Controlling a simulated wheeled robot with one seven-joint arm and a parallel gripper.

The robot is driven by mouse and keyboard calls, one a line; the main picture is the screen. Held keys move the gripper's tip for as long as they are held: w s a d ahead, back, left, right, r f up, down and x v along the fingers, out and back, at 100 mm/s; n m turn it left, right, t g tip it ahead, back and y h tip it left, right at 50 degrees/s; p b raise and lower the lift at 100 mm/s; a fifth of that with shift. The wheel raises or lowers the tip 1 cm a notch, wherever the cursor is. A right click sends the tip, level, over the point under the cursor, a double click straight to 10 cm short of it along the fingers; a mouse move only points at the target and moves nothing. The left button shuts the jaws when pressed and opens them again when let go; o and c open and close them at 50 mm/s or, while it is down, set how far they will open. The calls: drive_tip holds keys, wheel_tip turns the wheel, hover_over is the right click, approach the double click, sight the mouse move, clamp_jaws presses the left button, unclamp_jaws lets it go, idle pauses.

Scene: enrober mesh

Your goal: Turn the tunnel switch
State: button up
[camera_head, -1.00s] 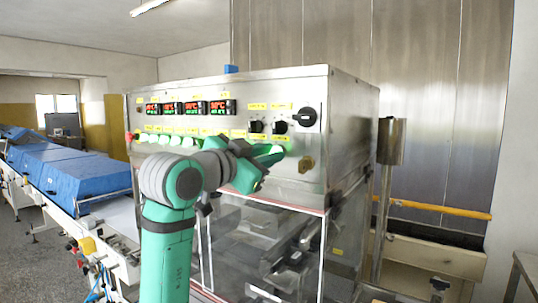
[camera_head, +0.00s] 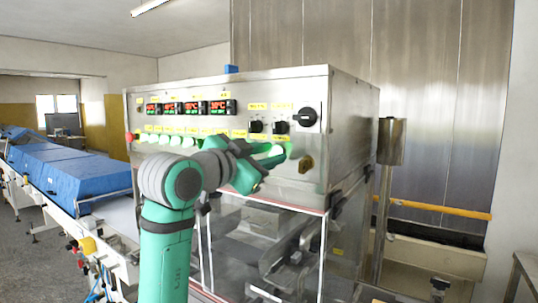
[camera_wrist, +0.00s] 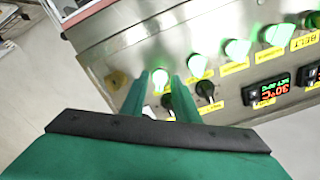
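A row of green-lit switches (camera_head: 166,140) runs along the front of the steel control panel (camera_head: 318,90). Their yellow labels are too small to read in the head view, so I cannot tell by label which one is the tunnel switch. My gripper (camera_head: 277,155) is at the right end of this row, close to the panel. In the wrist view my gripper (camera_wrist: 158,82) is open, with its two green fingers on either side of a lit green switch (camera_wrist: 160,78), the last in the row. I cannot tell whether the fingers touch it.
Black knobs (camera_head: 280,127) sit above the row, with a larger black knob (camera_head: 306,117) at upper right. A brass-coloured fitting (camera_head: 306,164) is just right of my gripper. Red digital displays (camera_head: 190,107) are at upper left. A clear-walled housing is below the panel. A blue-covered conveyor (camera_head: 85,172) stands left.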

drive_tip(key=v, duration=1)
drive_tip(key=shift+s+a, duration=0.2)
drive_tip(key=shift+s, duration=0.1)
